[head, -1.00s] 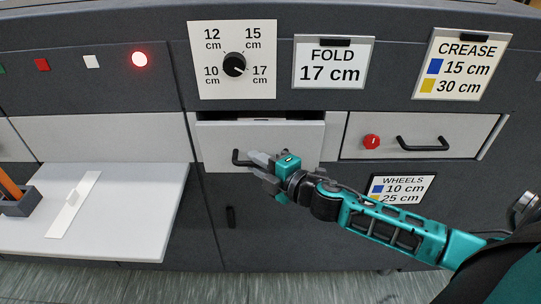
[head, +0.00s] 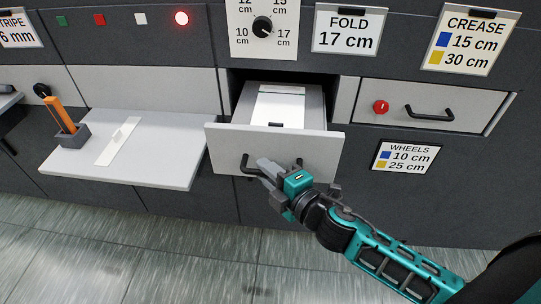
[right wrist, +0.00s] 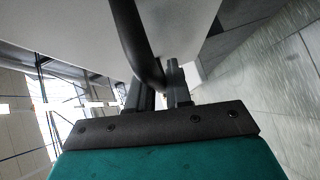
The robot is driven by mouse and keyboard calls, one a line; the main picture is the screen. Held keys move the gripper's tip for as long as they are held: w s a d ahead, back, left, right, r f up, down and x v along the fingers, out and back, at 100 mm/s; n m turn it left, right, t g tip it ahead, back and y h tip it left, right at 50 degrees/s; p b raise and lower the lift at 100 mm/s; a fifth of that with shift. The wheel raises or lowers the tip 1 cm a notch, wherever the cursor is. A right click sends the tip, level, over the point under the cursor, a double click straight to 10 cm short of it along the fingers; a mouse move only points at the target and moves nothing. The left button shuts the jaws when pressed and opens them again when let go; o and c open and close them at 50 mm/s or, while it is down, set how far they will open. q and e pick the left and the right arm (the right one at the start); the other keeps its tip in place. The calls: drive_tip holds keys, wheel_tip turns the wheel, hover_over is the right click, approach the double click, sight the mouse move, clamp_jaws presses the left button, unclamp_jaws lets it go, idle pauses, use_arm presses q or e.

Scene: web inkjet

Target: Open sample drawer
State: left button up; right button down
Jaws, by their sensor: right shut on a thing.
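The sample drawer (head: 315,142) is pulled well out below the dial panel in the head view. White sheets (head: 279,105) lie inside it. My right gripper (head: 268,168) is shut on that handle. In the right wrist view the dark handle bar (right wrist: 140,45) runs down between the fingers (right wrist: 160,88). The part of the handle inside the jaws is hidden. My left gripper is not in view.
A closed drawer with a red lock (head: 381,107) and black handle is at the right. A pale shelf (head: 170,160) with a ruler-like strip (head: 118,141) and a dark holder (head: 72,137) juts out at the left. The floor (head: 200,250) in front is clear.

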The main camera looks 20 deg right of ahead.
drive_tip(key=shift+s+a, duration=0.4)
drive_tip(key=shift+s, duration=0.25)
drive_tip(key=shift+s+a, duration=0.4)
drive_tip(key=shift+s, duration=0.2)
drive_tip(key=c, duration=1.1)
unclamp_jaws()
drive_tip(key=shift+c, duration=0.2)
drive_tip(key=b+v, duration=0.2)
drive_tip(key=v, duration=1.1)
drive_tip(key=shift+w, duration=0.1)
wheel_tip(320, 180, down, 17)
drive_tip(key=w+a+m+g+h, duration=0.1)
drive_tip(key=m+g, duration=0.4)
drive_tip(key=m, duration=1.1)
drive_tip(key=shift+w+a+r+m+h+p, duration=0.2)
drive_tip(key=shift+w+a+m+h+p, duration=0.1)
drive_tip(key=shift+w+a+h+p, duration=0.15)
